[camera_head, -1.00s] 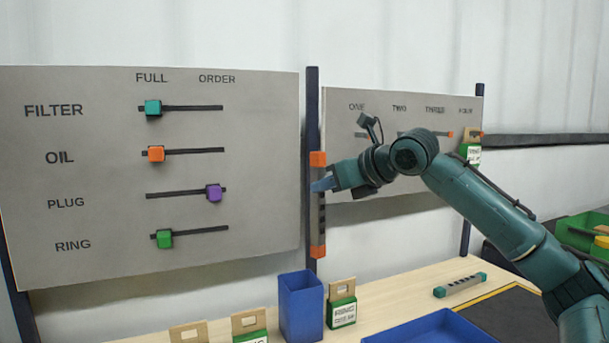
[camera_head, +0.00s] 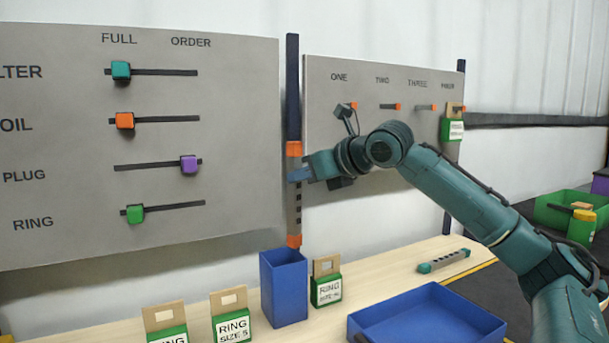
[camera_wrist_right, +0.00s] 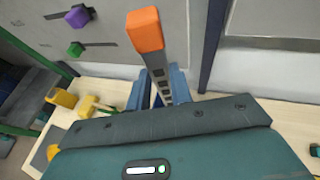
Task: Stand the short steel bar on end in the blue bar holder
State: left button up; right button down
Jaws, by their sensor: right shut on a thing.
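A steel bar with orange ends (camera_head: 298,210) hangs upright in my right gripper (camera_head: 299,172). The gripper is shut on it in its upper part, below the top orange end. In the right wrist view the bar (camera_wrist_right: 162,78) runs between the blue fingers (camera_wrist_right: 160,92), with its orange end (camera_wrist_right: 145,30) towards the camera. The blue bar holder (camera_head: 284,290) is a tall open box on the table. The bar's lower end shows just above the holder's rim; its depth over the opening is hard to tell. My left gripper is not in view.
Another bar with teal ends (camera_head: 444,261) lies on the wooden table (camera_head: 390,270). A blue tray (camera_head: 425,318) lies in front. Green-and-tan tags (camera_head: 326,283) stand beside the holder. A slider board (camera_head: 60,150) and a hook board (camera_head: 390,140) stand behind.

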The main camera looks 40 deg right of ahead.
pick_arm(q)
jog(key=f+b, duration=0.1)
jog(key=b, duration=0.2)
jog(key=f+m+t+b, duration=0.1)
jog(key=b, duration=0.2)
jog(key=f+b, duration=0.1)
jog(key=b, duration=0.2)
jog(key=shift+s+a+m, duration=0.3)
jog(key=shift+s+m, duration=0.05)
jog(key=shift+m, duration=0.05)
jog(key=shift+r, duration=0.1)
dwell(0.3)
